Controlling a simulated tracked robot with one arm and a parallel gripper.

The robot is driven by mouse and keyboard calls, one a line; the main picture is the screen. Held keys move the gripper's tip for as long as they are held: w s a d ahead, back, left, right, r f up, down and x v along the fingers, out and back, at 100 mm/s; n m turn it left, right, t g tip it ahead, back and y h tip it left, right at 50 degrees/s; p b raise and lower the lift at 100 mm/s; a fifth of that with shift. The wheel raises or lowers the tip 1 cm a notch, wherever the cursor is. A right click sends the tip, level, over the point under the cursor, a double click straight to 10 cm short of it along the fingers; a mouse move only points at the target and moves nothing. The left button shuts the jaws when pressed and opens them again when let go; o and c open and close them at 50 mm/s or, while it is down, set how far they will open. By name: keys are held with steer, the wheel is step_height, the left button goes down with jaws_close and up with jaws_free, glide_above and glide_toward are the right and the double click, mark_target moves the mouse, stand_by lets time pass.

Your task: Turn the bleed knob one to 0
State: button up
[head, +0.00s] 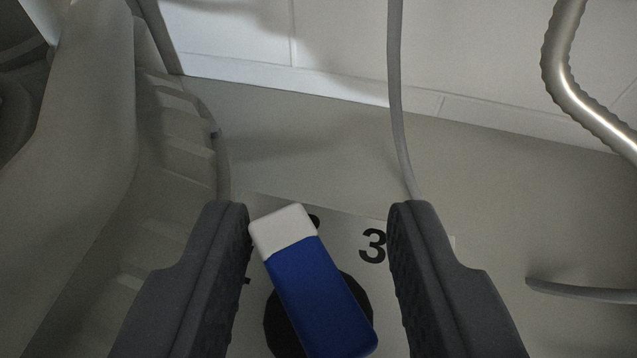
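The bleed knob (318,295) is a blue bar with a white end, on a round black base (281,325). It is tilted in the picture, its white end pointing up and slightly left. A light dial plate (345,265) lies behind it, with a black "3" to the right of the white end. Another mark is partly hidden behind the white end, and I cannot read it for certain. My gripper (322,222) is open, with one dark finger on each side of the knob. The left finger is close to the white end; I cannot tell whether they touch. The right finger is clear of it.
A thin grey cable (397,100) hangs down behind the right finger. A shiny bent metal pipe (585,95) is at upper right, and a grey hose (580,291) at lower right. A large ribbed grey body (180,150) fills the left side.

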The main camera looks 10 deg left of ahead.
steer(key=shift+w+a+f, duration=0.1)
steer(key=shift+w+f, duration=0.15)
steer(key=shift+w, duration=0.15)
